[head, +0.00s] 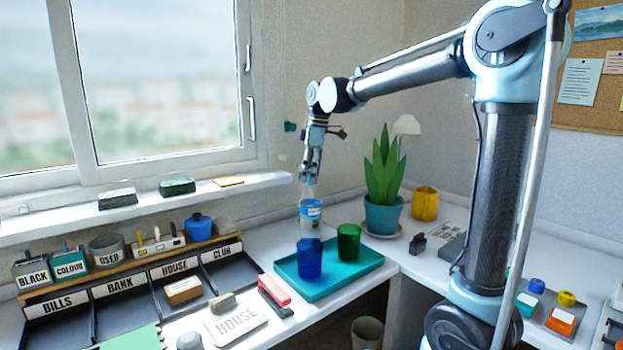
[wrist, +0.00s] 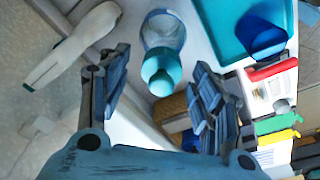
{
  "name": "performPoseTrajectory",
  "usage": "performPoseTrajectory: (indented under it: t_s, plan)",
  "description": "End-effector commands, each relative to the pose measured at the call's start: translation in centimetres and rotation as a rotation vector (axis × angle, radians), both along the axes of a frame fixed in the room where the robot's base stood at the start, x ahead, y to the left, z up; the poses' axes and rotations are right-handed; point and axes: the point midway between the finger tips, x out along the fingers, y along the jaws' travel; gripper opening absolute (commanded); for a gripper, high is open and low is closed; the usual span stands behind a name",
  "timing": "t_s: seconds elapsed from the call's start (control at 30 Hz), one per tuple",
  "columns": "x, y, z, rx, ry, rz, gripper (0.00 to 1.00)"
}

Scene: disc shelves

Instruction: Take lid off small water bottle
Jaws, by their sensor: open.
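The small water bottle (head: 310,212) stands upright on the white desk behind the teal tray, clear with a blue label. In the wrist view the bottle (wrist: 163,30) is seen from above, with its round teal lid (wrist: 161,69) towards the camera. My gripper (head: 311,172) points down just above the bottle top in the head view, which hides the lid there. In the wrist view my gripper (wrist: 160,72) is open, with one finger on either side of the lid and visible gaps. I cannot tell the exact height between fingertips and lid.
The teal tray (head: 335,287) in front holds a blue cup (head: 309,260) and a green cup (head: 348,243). A potted plant (head: 383,205) and a yellow pot (head: 425,203) stand to the right. A labelled organiser (head: 130,290) fills the left, below the windowsill.

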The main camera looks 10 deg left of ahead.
Motion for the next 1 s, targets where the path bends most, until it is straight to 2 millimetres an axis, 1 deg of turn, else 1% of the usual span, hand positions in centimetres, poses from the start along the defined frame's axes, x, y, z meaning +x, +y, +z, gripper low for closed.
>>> performPoseTrajectory:
  t_s: [0.13, 0.17, 0.2, 0.27, 0.3, 0.33, 0.37, 0.67, 0.77, 0.87, 1.0]
  plan:
    - [0.0, 0.0, 0.0, 0.0, 0.0, -0.001, 0.59]
    - [0.0, 0.0, 0.0, 0.0, 0.0, -0.001, 0.54]
    - [0.0, 0.0, 0.0, 0.0, 0.0, -0.001, 0.46]
    - [0.0, -0.1, 0.0, 0.0, 0.0, -0.001, 0.38]
    - [0.0, -0.1, 0.0, 0.0, 0.0, -0.001, 0.32]
    - [0.0, -0.1, 0.0, 0.0, 0.0, -0.001, 0.27]
    - [0.1, -0.1, 0.0, 0.0, 0.0, -0.001, 0.26]
    - [0.1, -0.1, 0.1, 0.0, 0.0, -0.002, 0.26]
    - [0.1, -0.1, 0.4, 0.0, 0.0, -0.002, 0.26]
    - [0.1, -0.1, 1.3, 0.0, 0.0, -0.002, 0.26]
    - [0.1, -0.1, 3.5, 0.0, 0.0, -0.002, 0.26]
